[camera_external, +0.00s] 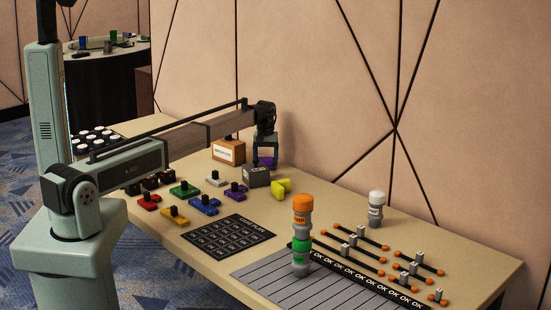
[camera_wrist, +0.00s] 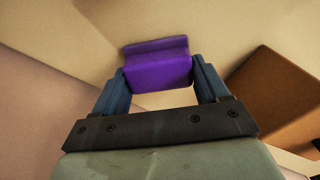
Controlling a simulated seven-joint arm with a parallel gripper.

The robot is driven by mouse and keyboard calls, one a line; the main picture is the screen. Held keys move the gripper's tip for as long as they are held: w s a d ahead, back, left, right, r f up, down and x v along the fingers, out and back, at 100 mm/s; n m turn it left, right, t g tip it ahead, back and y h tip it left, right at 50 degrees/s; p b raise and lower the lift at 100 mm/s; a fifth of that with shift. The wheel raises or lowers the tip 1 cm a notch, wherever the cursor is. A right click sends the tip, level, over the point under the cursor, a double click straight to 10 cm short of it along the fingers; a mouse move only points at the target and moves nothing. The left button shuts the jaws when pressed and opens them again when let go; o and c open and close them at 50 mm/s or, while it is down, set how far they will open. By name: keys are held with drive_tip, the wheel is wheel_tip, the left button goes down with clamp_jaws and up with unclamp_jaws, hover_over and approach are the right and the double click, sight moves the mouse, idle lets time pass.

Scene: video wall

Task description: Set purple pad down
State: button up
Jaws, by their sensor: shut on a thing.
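The purple pad (camera_wrist: 158,68) is between the two blue-grey fingers of my gripper (camera_wrist: 161,78) in the wrist view. The fingers press on its left and right sides. In the external view the purple pad (camera_external: 266,161) shows small at the bottom of my gripper (camera_external: 265,158), low near the back edge of the table by the wall. I cannot tell whether the pad touches the table top.
A brown-and-white box (camera_external: 228,151) stands left of my gripper, and a grey box (camera_external: 256,176) stands in front of it. A yellow piece (camera_external: 282,186) lies to the right. Several coloured pieces with black knobs, a black grid mat (camera_external: 229,237) and an orange-topped stack (camera_external: 302,235) are nearer.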

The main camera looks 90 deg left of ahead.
drive_tip(key=o, duration=1)
drive_tip(key=shift+f, duration=0.1)
wheel_tip(320, 180, up, 12)
drive_tip(key=shift+r, duration=0.15)
